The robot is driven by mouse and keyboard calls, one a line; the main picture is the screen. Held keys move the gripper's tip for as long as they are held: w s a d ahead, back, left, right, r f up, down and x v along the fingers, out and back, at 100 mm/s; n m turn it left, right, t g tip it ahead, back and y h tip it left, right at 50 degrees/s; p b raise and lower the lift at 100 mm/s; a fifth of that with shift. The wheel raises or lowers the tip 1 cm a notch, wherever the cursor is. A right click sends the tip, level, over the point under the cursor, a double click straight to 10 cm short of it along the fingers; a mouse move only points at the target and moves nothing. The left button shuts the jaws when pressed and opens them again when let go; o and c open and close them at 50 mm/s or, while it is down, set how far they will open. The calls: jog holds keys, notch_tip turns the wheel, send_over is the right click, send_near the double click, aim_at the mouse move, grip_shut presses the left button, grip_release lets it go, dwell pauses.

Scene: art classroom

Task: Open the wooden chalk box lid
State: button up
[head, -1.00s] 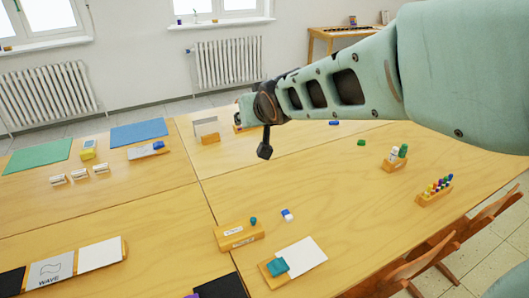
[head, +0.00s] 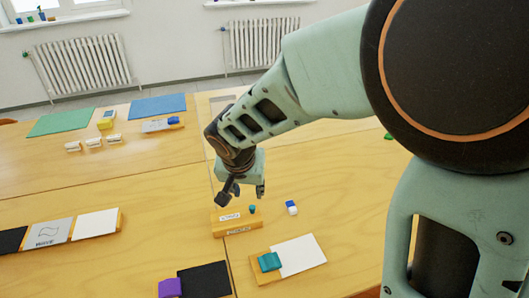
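A small wooden box (head: 236,225) with pale labels on its top and front sits on the table, left of the picture's middle; I take it for the chalk box. Its lid looks closed. My gripper (head: 250,188) hangs above and just behind the box in the head view, pointing down. A dark block on my wrist hangs to its left. The fingertips are small and partly hidden, so I cannot tell how far apart they are. I see nothing held, and contact with the box cannot be made out.
A teal knob-like piece (head: 252,209) stands at the box's right end, with a blue-and-white eraser (head: 291,208) beyond. In front are a white sheet (head: 300,254) with a teal block (head: 269,261) and a black sheet (head: 205,281) with a purple block (head: 170,287).

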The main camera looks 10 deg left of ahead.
aim_at(252, 207)
jog(key=b+x, duration=0.1)
jog(key=x, duration=1)
jog(key=shift+s+f, duration=0.1)
jog(key=shift+s, duration=0.1)
jog(key=shift+d, duration=0.1)
grip_shut()
